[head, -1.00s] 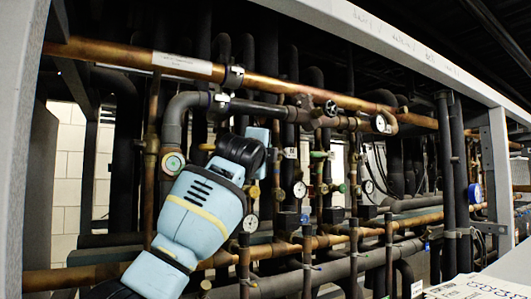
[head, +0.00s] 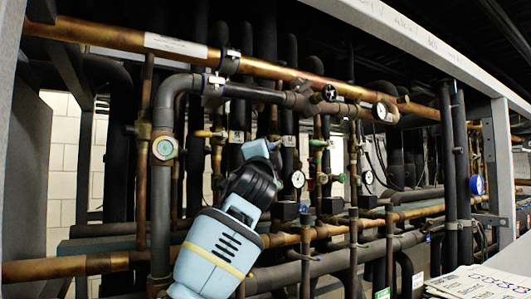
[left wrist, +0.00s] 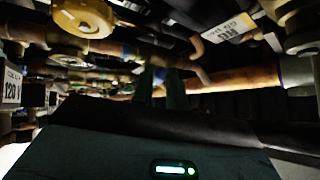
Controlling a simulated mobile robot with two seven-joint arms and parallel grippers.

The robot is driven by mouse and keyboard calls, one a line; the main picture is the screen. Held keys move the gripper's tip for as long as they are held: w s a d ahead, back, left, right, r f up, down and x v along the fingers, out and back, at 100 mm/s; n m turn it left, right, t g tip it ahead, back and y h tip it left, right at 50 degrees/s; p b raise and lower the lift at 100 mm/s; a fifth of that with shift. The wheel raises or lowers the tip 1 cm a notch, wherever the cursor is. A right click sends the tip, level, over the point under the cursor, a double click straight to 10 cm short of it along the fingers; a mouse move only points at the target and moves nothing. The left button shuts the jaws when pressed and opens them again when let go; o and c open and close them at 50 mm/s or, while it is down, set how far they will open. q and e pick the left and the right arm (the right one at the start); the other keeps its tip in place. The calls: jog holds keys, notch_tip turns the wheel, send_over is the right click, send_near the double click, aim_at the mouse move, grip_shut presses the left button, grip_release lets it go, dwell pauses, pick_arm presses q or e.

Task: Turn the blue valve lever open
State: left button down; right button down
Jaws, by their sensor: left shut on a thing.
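My left gripper (head: 272,147) reaches up among the pipes and small valves in the middle of the rack in the head view. In the left wrist view its two dark fingers (left wrist: 161,88) point into the pipework with a narrow gap between them. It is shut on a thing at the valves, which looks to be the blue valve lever. My right gripper is in neither view.
A thick copper pipe (head: 120,38) runs across the top. A yellow valve handle (head: 207,133) is close by. A yellow round knob (left wrist: 85,17) shows in the left wrist view.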

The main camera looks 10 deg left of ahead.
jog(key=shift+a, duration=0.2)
pick_arm(q)
jog(key=c, duration=1.4)
grip_release()
jog(key=shift+w+d, duration=0.1)
jog(key=shift+f, duration=0.1)
